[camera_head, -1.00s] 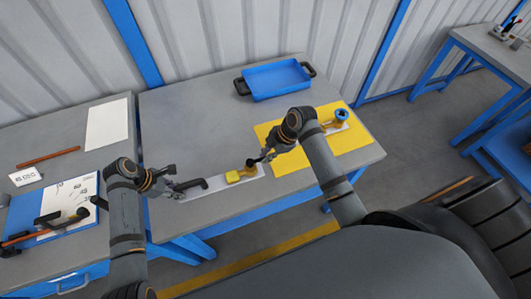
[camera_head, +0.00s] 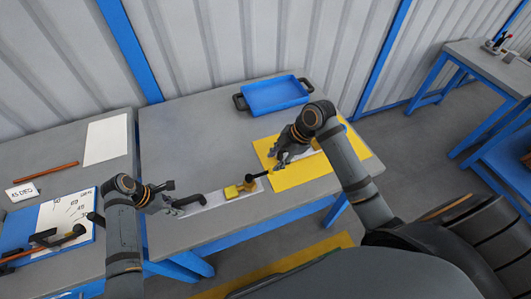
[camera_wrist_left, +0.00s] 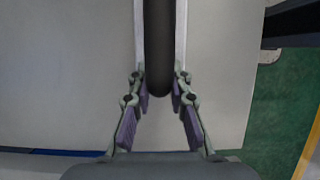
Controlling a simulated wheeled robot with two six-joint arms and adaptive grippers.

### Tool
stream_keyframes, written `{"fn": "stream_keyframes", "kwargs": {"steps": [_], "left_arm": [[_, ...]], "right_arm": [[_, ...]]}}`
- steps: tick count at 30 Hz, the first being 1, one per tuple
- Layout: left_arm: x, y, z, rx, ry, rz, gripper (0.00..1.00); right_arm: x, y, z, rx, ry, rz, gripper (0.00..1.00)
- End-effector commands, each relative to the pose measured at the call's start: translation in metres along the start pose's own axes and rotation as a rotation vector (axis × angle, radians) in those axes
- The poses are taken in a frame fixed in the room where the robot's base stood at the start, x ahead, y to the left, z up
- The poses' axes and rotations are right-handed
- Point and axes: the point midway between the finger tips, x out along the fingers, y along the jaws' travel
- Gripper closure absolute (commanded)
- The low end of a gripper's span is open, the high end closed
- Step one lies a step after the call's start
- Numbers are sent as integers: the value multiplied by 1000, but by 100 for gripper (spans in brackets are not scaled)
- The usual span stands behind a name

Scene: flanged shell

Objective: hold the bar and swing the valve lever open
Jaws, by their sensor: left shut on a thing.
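The black bar (camera_head: 190,201) stands at the left end of a pale plate (camera_head: 212,198) on the table. My left gripper (camera_head: 174,197) is shut on it. In the left wrist view the bar (camera_wrist_left: 158,45) runs between the fingers of my left gripper (camera_wrist_left: 160,98). The yellow valve body (camera_head: 240,188) sits near the plate's right end. Its black lever (camera_head: 259,176) points right and slightly away. My right gripper (camera_head: 280,164) is just beyond the lever tip, apart from it as far as I can see. Its finger opening is too small to judge.
A blue tray (camera_head: 273,97) with black handles lies at the back. A yellow mat (camera_head: 300,176), partly hidden by my right arm, lies at the right. The left table holds a white sheet (camera_head: 106,140) and an angle board (camera_head: 70,212). The table middle is clear.

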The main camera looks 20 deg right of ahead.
Motion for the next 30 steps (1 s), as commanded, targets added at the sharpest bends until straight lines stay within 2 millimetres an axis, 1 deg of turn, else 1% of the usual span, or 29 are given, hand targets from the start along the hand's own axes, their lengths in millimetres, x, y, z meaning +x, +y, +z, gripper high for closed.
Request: {"fn": "stream_keyframes", "kwargs": {"steps": [1,3,6,10,19,20,24,25,30], "left_arm": [[0,0,0,0,0,1,100],[0,0,0,0,0,1,100],[0,0,0,0,0,1,100],[0,0,0,0,-1,1,100],[0,0,1,0,-1,1,100],[0,0,1,0,-1,1,78],[0,0,0,0,-1,0,59],[0,0,0,0,-1,0,55],[0,0,0,0,-1,0,55]], "right_arm": [[-11,0,1,-4,-5,2,64],[-22,1,1,-2,-4,2,64],[-33,0,0,-1,-2,1,64],[-38,0,0,1,-1,-1,64],[-38,0,0,1,1,-1,64],[-38,0,0,1,1,-1,64],[-37,0,0,1,1,-1,64],[-37,0,0,1,1,-1,64],[-37,0,0,1,1,-1,64]]}}
